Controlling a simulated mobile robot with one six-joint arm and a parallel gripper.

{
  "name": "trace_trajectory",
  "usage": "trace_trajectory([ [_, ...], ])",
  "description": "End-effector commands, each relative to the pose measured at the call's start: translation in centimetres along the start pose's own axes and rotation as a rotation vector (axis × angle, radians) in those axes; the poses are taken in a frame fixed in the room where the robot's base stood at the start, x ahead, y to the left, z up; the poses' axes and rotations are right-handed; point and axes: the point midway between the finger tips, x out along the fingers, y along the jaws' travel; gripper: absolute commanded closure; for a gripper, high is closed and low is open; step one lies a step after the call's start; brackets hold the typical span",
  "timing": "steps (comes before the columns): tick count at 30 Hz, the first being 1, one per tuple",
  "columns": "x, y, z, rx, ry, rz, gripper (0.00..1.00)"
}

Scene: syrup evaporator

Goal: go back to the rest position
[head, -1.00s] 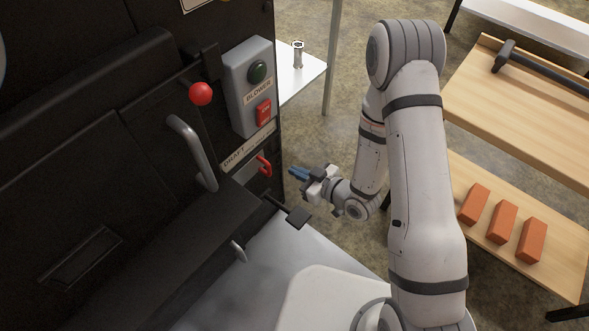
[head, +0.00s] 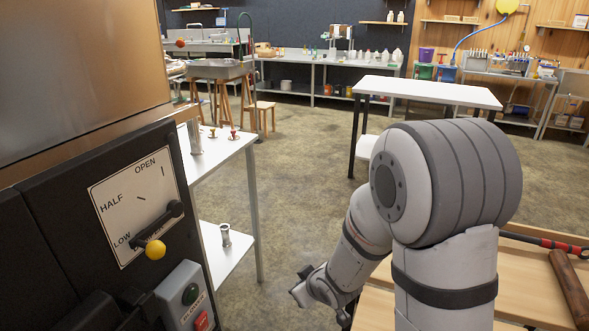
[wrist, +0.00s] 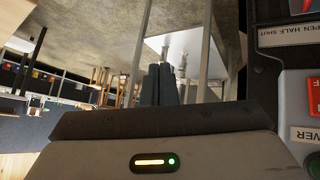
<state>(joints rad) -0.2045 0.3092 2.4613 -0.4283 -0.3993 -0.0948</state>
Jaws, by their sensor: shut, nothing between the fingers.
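My gripper (head: 303,288) is at the lower middle of the head view, over the floor and to the right of the black evaporator front (head: 60,245). Its two dark fingers (wrist: 160,84) are together in the wrist view, with nothing between them. The gripper appears clear of the panel and touches nothing that I can see. My arm is bent, with its elbow high at the right of the head view.
A metal side table (head: 235,140) stands beyond my gripper. A wooden bench (head: 540,275) is at right. Open floor lies ahead.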

Motion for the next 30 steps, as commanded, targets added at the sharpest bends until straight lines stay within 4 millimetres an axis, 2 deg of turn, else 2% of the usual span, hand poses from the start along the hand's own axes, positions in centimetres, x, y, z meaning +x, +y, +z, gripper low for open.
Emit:
trace_trajectory([
  [1, -3.8, 2.1, -1.7, 0.038, -0.038, 0.042, 1.00],
  [5, -10.9, 5.4, -2.5, 0.156, -0.161, 0.120, 1.00],
  [6, -13.2, 6.1, -2.7, 0.195, -0.197, 0.138, 1.00],
  [9, -19.0, 7.3, -3.0, 0.300, -0.281, 0.171, 1.00],
  [11, -22.5, 7.6, -3.2, 0.365, -0.329, 0.183, 1.00],
  [12, -24.9, 7.7, -3.3, 0.408, -0.358, 0.187, 1.00],
  [15, -30.4, 7.2, -3.5, 0.513, -0.428, 0.184, 1.00],
  [18, -34.7, 6.1, -3.6, 0.598, -0.483, 0.168, 1.00],
  [21, -37.7, 5.1, -3.6, 0.656, -0.523, 0.149, 1.00],
  [24, -39.2, 4.3, -3.5, 0.690, -0.546, 0.134, 1.00],
  [30, -39.7, 4.0, -3.3, 0.703, -0.558, 0.127, 1.00],
])
